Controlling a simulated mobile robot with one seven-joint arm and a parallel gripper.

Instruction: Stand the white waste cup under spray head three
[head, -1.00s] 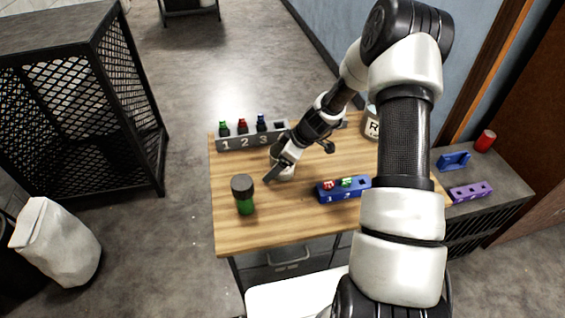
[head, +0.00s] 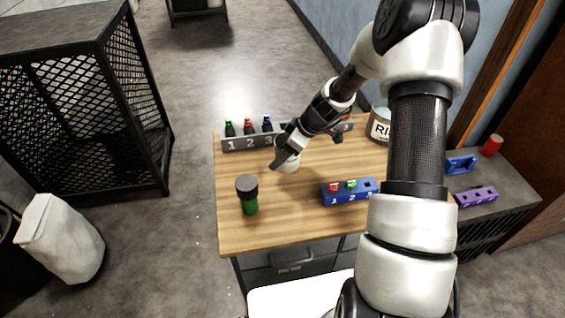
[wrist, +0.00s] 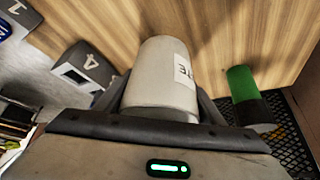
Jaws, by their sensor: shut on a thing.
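The white cup (head: 289,166) is in my gripper (head: 288,153), near the back of the wooden table. In the wrist view the cup (wrist: 165,75) is a pale cylinder between the two fingers, with a partly readable label. My gripper (wrist: 160,105) is shut on it. Whether the cup touches the table is unclear. A grey block (head: 244,143) marked 1, 2, 3 stands at the table's back edge. Green, red and blue pieces stand at its marks, the blue piece (head: 267,124) at 3. The cup is in front and to the right of mark 3. My gripper hides part of the block.
A green bottle with a black top (head: 248,195) stands at the front left. A blue numbered block (head: 349,191) lies front right, and a labelled container (head: 380,124) stands back right. Bare wood lies between bottle and blue block. A dark mesh cabinet (head: 90,110) stands left of the table.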

